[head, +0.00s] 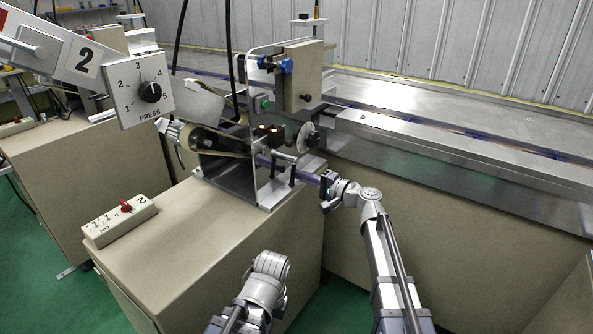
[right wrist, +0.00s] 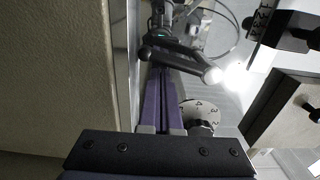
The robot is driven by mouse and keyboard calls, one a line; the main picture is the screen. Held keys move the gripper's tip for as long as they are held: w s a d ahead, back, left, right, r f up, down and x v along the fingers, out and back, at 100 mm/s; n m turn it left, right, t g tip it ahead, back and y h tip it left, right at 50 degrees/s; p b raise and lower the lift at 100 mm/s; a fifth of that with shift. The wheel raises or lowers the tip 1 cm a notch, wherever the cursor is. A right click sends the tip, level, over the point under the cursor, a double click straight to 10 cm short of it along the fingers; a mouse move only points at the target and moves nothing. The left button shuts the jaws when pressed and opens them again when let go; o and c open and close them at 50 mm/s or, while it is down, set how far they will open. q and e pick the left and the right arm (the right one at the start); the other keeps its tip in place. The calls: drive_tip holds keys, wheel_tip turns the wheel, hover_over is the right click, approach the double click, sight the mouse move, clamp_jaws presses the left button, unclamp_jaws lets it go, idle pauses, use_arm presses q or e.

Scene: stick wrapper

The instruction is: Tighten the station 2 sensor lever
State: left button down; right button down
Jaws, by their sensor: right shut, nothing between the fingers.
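The sensor lever (head: 284,155) is a small bar with a dark grip on the front of the station 2 machine. In the right wrist view, the lever (right wrist: 185,64) is a dark rod with a pale rounded end, crossing over the finger ends. My right gripper (head: 265,161) has its purple fingers reaching leftward beside the lever. They also show in the right wrist view (right wrist: 160,72), pressed together with nothing between them. Whether they touch the lever cannot be told. Of my left arm only a wrist part shows at the bottom; its fingers are not visible.
A PRESS dial (head: 138,90) marked with station 2 hangs at upper left. A switch box (head: 120,219) with a red knob sits on the beige cabinet (head: 200,255). A white numbered disc (right wrist: 199,114) is right of my fingers. A metal conveyor (head: 440,125) runs behind.

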drive_tip(key=shift+s+a, duration=0.1)
drive_tip(key=shift+s, duration=0.1)
drive_tip(key=shift+s+a+r, duration=0.15)
drive_tip(key=shift+s+a, duration=0.15)
drive_tip(key=shift+s, duration=0.1)
idle(0.3)
drive_tip(key=shift+s+a, duration=0.3)
drive_tip(key=shift+s, duration=0.15)
idle(0.3)
